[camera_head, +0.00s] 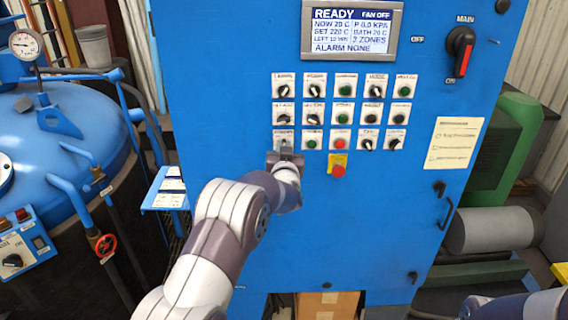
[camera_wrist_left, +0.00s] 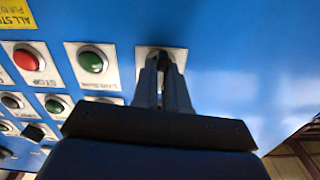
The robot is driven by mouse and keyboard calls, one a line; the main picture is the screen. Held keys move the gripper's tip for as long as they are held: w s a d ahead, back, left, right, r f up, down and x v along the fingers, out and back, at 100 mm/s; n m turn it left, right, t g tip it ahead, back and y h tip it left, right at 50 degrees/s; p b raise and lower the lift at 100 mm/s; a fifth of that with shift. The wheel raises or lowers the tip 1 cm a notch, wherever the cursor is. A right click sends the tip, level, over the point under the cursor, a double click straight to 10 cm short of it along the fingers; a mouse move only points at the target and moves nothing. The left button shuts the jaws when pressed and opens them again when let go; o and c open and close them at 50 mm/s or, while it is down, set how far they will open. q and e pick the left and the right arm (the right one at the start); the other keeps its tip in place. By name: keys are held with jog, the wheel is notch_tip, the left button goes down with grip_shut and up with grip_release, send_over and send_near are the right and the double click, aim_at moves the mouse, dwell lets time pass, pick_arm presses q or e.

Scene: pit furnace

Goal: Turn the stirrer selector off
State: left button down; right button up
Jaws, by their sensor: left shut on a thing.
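The blue cabinet front carries a block of selectors and push buttons. My left gripper (camera_head: 284,150) is at the lower-left control of this block, and its fingers are shut on a small dark selector knob. In the left wrist view my left gripper (camera_wrist_left: 164,75) has a finger on either side of the selector knob (camera_wrist_left: 167,57), on a pale square plate. The fingers hide most of the knob, so I cannot tell its angle. Its label is too small and covered to read. My right gripper is out of view.
A green button (camera_wrist_left: 92,62) and a red stop button (camera_wrist_left: 27,59) sit beside the held selector. A red emergency stop (camera_head: 338,170) juts out below the block. The display (camera_head: 351,30) reads READY. A blue vessel (camera_head: 60,150) with pipes stands left.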

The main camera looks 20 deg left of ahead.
pick_arm(q)
jog(key=shift+a+r+n+b, duration=0.1)
jog(key=shift+n+b, duration=3.5)
jog(key=shift+b, duration=0.7)
jog(key=shift+r, duration=0.1)
jog(key=c, duration=1.2)
grip_release()
jog(key=shift+o, duration=0.2)
